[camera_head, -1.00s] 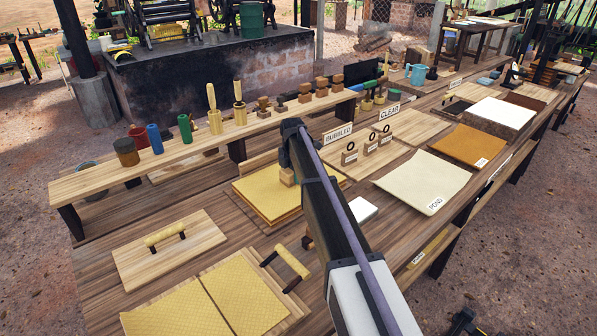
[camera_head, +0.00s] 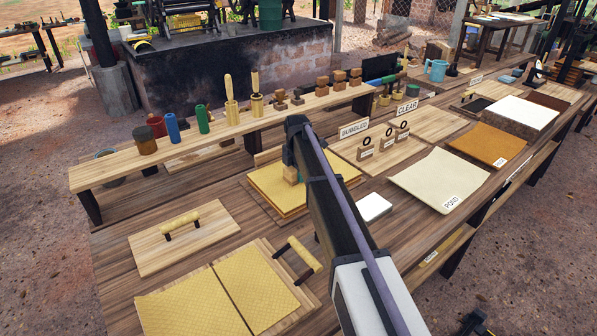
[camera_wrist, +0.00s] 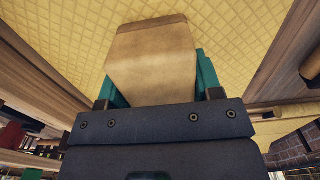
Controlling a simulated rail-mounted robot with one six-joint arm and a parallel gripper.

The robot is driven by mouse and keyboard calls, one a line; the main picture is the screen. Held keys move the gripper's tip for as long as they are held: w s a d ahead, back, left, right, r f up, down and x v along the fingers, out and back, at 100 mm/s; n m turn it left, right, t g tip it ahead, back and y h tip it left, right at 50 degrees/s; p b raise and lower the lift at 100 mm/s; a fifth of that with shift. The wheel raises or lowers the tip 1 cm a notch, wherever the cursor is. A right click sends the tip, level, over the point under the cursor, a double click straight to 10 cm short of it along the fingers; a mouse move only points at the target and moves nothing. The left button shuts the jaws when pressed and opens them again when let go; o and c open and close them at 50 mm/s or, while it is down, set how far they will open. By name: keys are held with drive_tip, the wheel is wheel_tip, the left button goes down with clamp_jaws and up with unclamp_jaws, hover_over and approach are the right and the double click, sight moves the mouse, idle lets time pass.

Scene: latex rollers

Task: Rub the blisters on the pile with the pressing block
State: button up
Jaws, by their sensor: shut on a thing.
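The pile of yellow latex sheets (camera_head: 264,190) lies on the bench, left of the BUBBLED sign. My gripper (camera_wrist: 153,92) has its teal fingers shut on the pale wooden pressing block (camera_wrist: 152,58). In the head view the block (camera_head: 291,174) is over the back middle of the pile, at or very near the top sheet; contact cannot be told. The quilted yellow sheet (camera_wrist: 235,50) fills much of the wrist view behind the block. No blisters can be made out.
A raised shelf (camera_head: 205,137) with jars and stamps runs behind the pile. Signs BUBBLED (camera_head: 354,129) and CLEAR (camera_head: 407,107) stand to the right.

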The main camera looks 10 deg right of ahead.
drive_tip(key=shift+r+p, duration=2.75)
drive_tip(key=shift+r, duration=0.15)
drive_tip(key=shift+w, duration=0.1)
wheel_tip(320, 180, up, 3)
drive_tip(key=p, duration=0.3)
drive_tip(key=shift+r, duration=0.15)
drive_tip(key=shift+f, duration=0.25)
